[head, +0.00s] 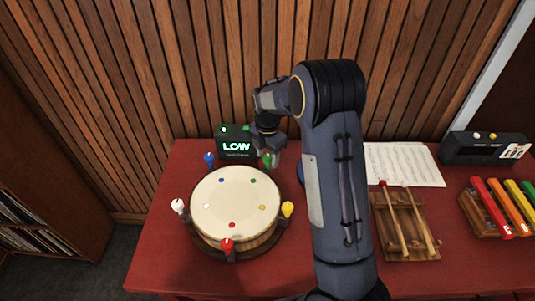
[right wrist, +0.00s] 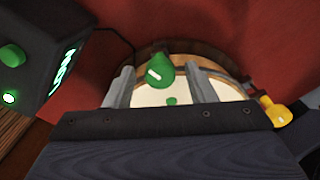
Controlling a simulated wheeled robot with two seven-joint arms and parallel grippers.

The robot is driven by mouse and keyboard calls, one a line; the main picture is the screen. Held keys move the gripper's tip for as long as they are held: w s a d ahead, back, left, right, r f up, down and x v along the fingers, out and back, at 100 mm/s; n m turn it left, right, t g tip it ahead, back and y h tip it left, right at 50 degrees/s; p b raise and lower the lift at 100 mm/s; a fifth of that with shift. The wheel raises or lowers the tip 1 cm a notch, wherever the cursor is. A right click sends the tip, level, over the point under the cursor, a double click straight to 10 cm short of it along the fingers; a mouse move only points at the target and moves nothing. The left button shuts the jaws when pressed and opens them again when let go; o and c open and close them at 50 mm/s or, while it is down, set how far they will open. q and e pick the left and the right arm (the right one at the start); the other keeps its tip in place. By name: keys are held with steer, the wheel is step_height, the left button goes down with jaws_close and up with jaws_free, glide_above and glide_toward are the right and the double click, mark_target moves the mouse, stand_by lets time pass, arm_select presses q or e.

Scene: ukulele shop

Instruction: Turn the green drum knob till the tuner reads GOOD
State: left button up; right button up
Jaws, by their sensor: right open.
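The green knob (head: 267,160) stands at the back right rim of the round drum (head: 235,205), beside a green dot on its skin. In the right wrist view the green knob (right wrist: 160,72), with a white mark, lies between the two fingers of my right gripper (right wrist: 158,88). The fingers are open, with a gap on each side of the knob. In the head view my right gripper (head: 268,148) is over the knob and partly hides it. The tuner (head: 235,142) behind the drum reads LOW in green; it also shows in the right wrist view (right wrist: 40,50). My left gripper is not in view.
Blue (head: 209,159), white (head: 178,206), red (head: 227,246) and yellow (head: 288,209) knobs ring the drum. Sheet music (head: 402,163), a wooden stand with mallets (head: 405,225), a black device (head: 484,147) and colored bars (head: 500,206) lie to the right. The red table's front left is clear.

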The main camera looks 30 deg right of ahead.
steer(key=c, duration=1)
steer(key=shift+o, duration=0.2)
steer(key=shift+m+b, duration=0.3)
steer(key=shift+m, duration=2.5)
steer(key=o, duration=1)
steer(key=shift+c, duration=0.2)
